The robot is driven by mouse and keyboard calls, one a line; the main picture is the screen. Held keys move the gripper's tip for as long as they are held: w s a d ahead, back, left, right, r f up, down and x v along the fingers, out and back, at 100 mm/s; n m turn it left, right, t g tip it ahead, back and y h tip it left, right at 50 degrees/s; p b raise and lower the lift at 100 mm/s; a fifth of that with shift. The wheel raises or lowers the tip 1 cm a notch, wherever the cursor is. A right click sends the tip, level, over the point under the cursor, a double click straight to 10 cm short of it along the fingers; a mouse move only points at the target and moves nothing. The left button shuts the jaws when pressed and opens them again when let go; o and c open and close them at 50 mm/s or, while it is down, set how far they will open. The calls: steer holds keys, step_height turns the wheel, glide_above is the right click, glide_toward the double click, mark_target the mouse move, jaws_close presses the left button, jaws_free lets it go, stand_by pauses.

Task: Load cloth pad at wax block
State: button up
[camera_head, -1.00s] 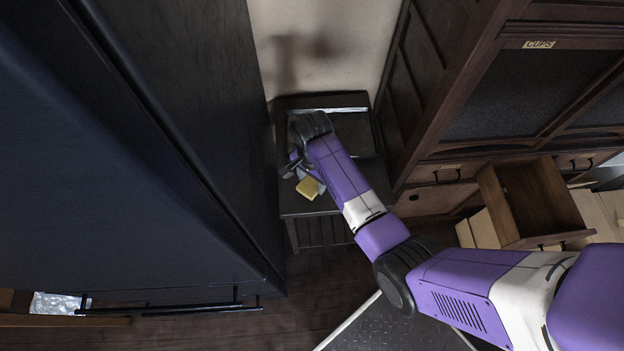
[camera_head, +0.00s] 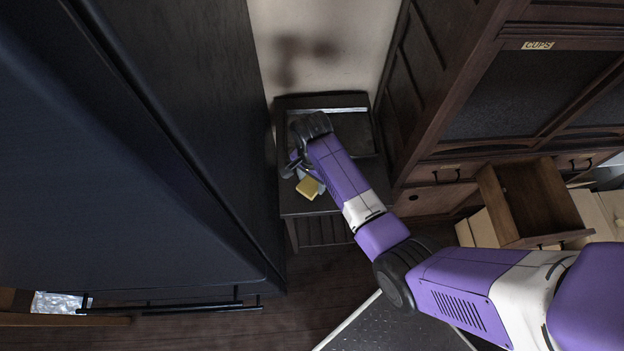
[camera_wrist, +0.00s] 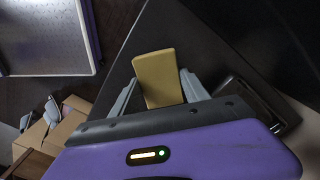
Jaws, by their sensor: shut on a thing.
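A yellow, flat-sided block (camera_head: 308,188) shows at the end of my arm, above the dark side cabinet. In the wrist view the yellow block (camera_wrist: 158,76) sits between the two grey fingers of my gripper (camera_wrist: 160,92), which is shut on it. It looks like a pad, but I cannot tell cloth from wax by its surface. My gripper (camera_head: 298,172) is partly hidden by my purple arm in the head view. No second block that I can clearly tell as wax shows; my arm covers part of the cabinet top.
The dark side cabinet (camera_head: 300,205) has a dark raised box with a pale edge (camera_head: 345,109) at its back. A small dark tray-like thing (camera_wrist: 272,124) shows in the wrist view. A tall dark cabinet (camera_head: 215,130) stands close left. An open drawer (camera_head: 535,200) juts out right.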

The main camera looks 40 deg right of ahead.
mark_target(313, 185)
steer(key=shift+s+f, duration=0.1)
steer(key=shift+s, duration=0.05)
step_height(313, 185, up, 7)
steer(key=p, duration=0.7)
stand_by(1.0)
steer(key=shift+s+n, duration=0.1)
steer(key=shift+n, duration=0.5)
steer(key=shift+s+a+r+n, duration=0.15)
steer(key=shift+r+n, duration=0.25)
steer(key=shift+n, duration=0.2)
steer(key=a+r+n+b, duration=0.4)
steer(key=a+r+n, duration=0.2)
steer(key=n, duration=0.6)
steer(key=shift+s+a+r+n, duration=0.15)
steer(key=shift+s+r+n, duration=0.15)
steer(key=shift+s+n, duration=0.1)
